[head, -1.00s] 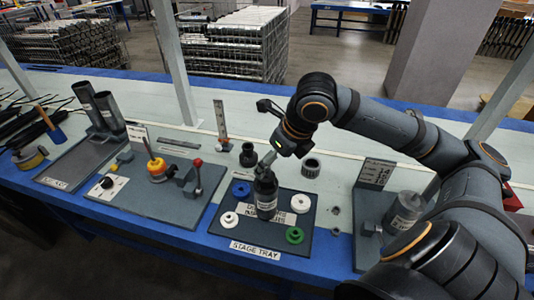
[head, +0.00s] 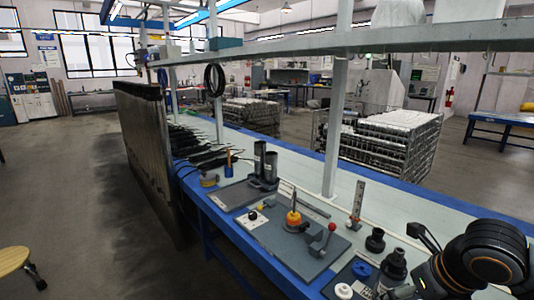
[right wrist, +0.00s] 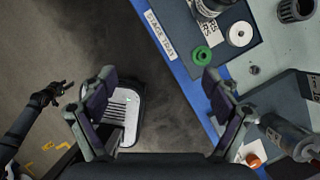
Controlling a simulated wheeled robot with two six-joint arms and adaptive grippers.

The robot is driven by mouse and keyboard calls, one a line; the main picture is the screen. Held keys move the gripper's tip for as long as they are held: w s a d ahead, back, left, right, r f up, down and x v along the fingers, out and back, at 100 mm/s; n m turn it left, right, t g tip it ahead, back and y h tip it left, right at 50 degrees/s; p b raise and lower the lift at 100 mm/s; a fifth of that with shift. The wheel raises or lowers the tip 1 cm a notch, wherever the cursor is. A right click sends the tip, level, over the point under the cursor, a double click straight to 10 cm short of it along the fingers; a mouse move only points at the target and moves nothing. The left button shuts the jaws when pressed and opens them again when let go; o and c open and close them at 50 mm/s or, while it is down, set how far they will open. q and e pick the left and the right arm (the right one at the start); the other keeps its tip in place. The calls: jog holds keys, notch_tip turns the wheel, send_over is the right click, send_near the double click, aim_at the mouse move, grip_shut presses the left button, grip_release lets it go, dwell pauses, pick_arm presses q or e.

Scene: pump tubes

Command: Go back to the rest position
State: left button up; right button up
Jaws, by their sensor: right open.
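My right gripper (right wrist: 160,105) is open and empty in the right wrist view, its two fingers wide apart over the floor beside the bench's front edge. In the head view my right arm (head: 480,255) fills the lower right corner; its fingertips cannot be made out there. My left gripper (right wrist: 62,90) shows small at the left of the right wrist view, over the floor; its opening is unclear. The stage tray (right wrist: 180,25) carries a dark bottle (head: 393,266), a green ring (right wrist: 203,55), white rings (right wrist: 239,34) and a blue ring (head: 361,270). The bottle stands upright, apart from my fingers.
On the bench, a grey plate (head: 275,250) bears an orange-based part (head: 293,219) and a red-knobbed lever (head: 331,228). Two dark tubes (head: 264,162) stand farther left. An upright post (head: 335,140) and overhead shelf rise behind.

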jog(key=a+f+m+y, duration=0.1)
jog(key=a+f+m, duration=0.3)
jog(key=f+m, duration=1)
jog(key=s+f+m+h, duration=0.2)
jog(key=s+f+m, duration=0.75)
jog(key=m, duration=1.25)
notch_tip(320, 180, down, 24)
jog(key=s+d+m+g, duration=0.1)
jog(key=s+d+g, duration=0.1)
jog(key=d, duration=0.1)
jog(key=s+d+f+g, duration=0.1)
jog(key=s+f, duration=1)
jog(key=f, duration=0.4)
pick_arm(q)
jog(key=s+r+p, duration=0.7)
jog(key=r+p, duration=0.6)
jog(key=p, duration=0.4)
jog(key=shift+s+r+p, duration=0.2)
jog(key=shift+r+p, duration=0.15)
jog(key=shift+p, duration=0.05)
pick_arm(e)
jog(key=s+r, duration=0.8)
jog(key=r, duration=0.5)
jog(key=shift+s+d+r+h, duration=0.15)
jog(key=shift+r+h, duration=0.15)
